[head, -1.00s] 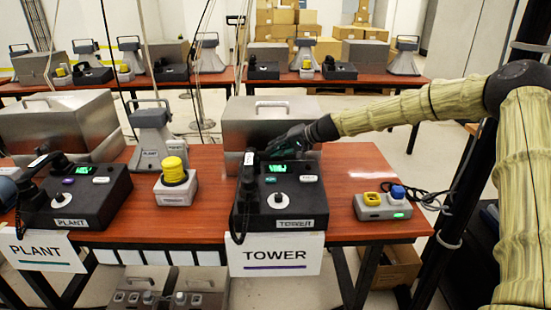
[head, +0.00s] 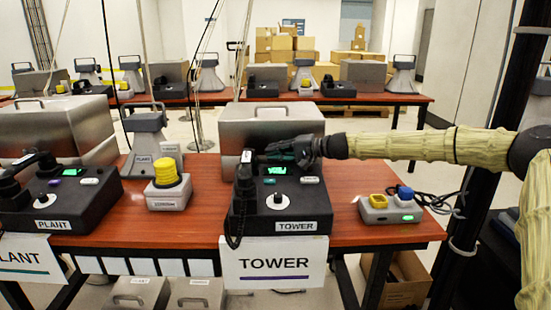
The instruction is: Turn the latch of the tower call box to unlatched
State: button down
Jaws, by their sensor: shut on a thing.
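The tower call box, a brushed metal case (head: 240,130) with a top handle, stands behind the black TOWER phone (head: 300,213). My gripper (head: 268,156) reaches in from the right, low at the box's front face and just above the phone's green screen. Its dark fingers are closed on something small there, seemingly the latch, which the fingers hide. The latch's angle cannot be read. The phone's black handset (head: 245,180) stands at the phone's left side, close to my fingertips; whether they touch it is unclear.
A yellow beacon (head: 166,170) and the PLANT phone (head: 75,205) stand to the left. The red-brown table (head: 345,185) is bare between the phone and the grey unit.

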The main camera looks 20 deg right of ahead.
dwell(0.3)
jog(key=c, duration=1.4)
grip_release()
jog(key=shift+c, duration=0.2)
jog(key=p, duration=0.3)
jog(key=shift+a+r+h, duration=0.1)
jog(key=shift+r+h, duration=0.1)
jog(key=shift+h, duration=0.2)
jog(key=g+h+p, duration=0.1)
jog(key=p, duration=0.4)
jog(key=n+g+h+p, duration=0.1)
jog(key=h+p, duration=0.1)
jog(key=p, duration=0.3)
jog(key=shift+a+r+p, duration=0.1)
jog(key=shift+r+p, duration=0.2)
jog(key=shift+p, duration=0.1)
